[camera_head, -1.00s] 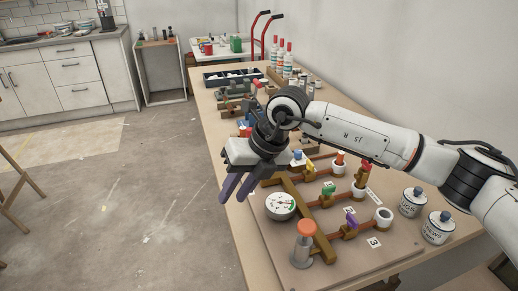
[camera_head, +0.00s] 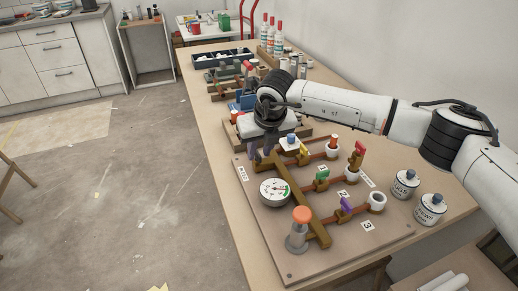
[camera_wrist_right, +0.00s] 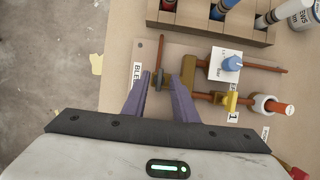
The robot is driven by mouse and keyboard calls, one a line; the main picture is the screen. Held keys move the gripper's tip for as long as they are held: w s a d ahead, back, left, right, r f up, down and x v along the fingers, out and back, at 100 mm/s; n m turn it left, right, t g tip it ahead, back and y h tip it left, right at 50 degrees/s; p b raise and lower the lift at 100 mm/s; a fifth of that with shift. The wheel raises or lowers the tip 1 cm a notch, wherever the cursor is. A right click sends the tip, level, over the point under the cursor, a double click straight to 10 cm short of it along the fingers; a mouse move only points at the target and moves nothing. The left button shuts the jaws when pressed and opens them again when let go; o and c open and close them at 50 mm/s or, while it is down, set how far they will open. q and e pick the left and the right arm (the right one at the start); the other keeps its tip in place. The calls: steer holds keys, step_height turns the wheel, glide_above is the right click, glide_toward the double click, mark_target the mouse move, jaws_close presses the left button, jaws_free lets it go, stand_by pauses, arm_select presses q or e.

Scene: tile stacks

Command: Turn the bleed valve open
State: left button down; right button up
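The bleed valve's thin dark handle (camera_wrist_right: 160,60) shows in the right wrist view beside the partly hidden bleed label (camera_wrist_right: 137,73). My right gripper (camera_wrist_right: 161,80) is open there, with one purple finger on either side of the handle; whether either touches it I cannot tell. In the head view the right gripper (camera_head: 263,163) points down at the far left corner of the valve board (camera_head: 262,222), near the bleed label (camera_head: 243,174). The gripper hides the valve in that view. My left gripper is not in view.
On the board are a round gauge (camera_head: 267,192), an orange-topped plunger (camera_head: 302,215), and green (camera_head: 322,172), purple (camera_head: 345,204) and yellow (camera_head: 304,150) valve handles. A blue knob (camera_wrist_right: 232,63) sits right of my fingers. Two lidded jars (camera_head: 404,185) (camera_head: 431,210) stand right of the board.

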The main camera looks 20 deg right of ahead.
steer(key=shift+w+f, duration=0.1)
steer(key=shift+f, duration=0.1)
steer(key=shift+c, duration=0.5)
jaws_close()
